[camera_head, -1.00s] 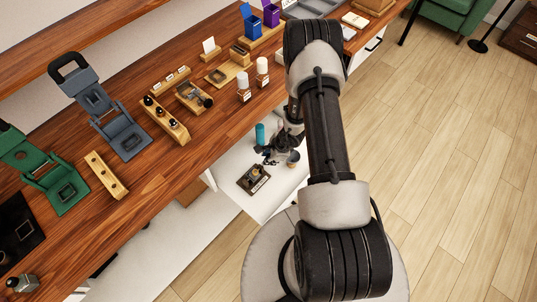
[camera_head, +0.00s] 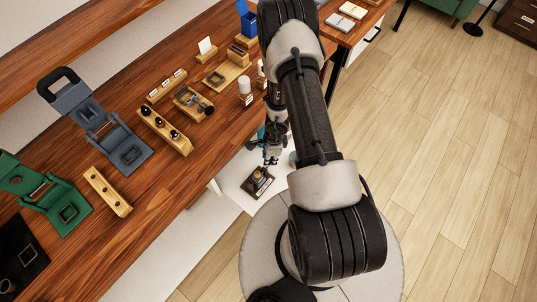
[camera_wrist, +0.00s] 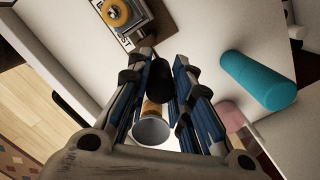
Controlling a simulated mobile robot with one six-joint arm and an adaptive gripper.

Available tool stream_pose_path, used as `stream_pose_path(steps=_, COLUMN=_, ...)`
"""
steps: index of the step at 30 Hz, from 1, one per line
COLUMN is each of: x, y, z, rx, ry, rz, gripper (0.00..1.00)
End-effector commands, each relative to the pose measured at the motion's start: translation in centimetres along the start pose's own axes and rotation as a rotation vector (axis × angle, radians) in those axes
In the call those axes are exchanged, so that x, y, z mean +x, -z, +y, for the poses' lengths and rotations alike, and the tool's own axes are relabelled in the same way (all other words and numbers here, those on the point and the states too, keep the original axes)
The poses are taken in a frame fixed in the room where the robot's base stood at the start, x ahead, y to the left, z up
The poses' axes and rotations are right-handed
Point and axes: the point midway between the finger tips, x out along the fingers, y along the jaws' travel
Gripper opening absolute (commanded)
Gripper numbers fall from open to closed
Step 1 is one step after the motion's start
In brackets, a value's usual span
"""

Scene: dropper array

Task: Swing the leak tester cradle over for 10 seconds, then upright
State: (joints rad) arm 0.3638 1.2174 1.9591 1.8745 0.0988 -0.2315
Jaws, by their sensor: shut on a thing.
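The leak tester (camera_head: 258,182), a dark base with a light label and a round amber-yellow part, sits on the low white surface below the counter. It also shows at the top of the wrist view (camera_wrist: 128,14), cut by the frame edge. My gripper (camera_head: 270,155) is above and just behind it in the head view. In the wrist view my gripper (camera_wrist: 160,84) is shut on a black cylindrical thing (camera_wrist: 160,76) between the blue-padded fingertips. The tester appears beyond the fingertips, apart from them. The cradle's exact tilt is too small to tell.
A grey-rimmed cup with an amber band (camera_wrist: 151,130) shows between my fingers; whether it joins the held thing is unclear. A teal cylinder (camera_wrist: 258,80) lies to the right. The wooden counter (camera_head: 160,190) above carries a green stand (camera_head: 68,213), a dark blue-grey stand (camera_head: 130,152) and wooden racks.

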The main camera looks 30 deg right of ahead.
Motion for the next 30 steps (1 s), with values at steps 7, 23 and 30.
stream_pose_path(steps=7, x=0.12, y=0.1, z=0.23, rx=0.0, ry=-0.005, rz=0.004, gripper=0.0)
stream_pose_path(steps=23, x=0.06, y=0.06, z=0.13, rx=0.0, ry=-0.003, rz=0.002, gripper=0.41)
stream_pose_path(steps=30, x=-0.08, y=0.04, z=0.08, rx=0.0, ry=-0.002, rz=0.001, gripper=0.41)
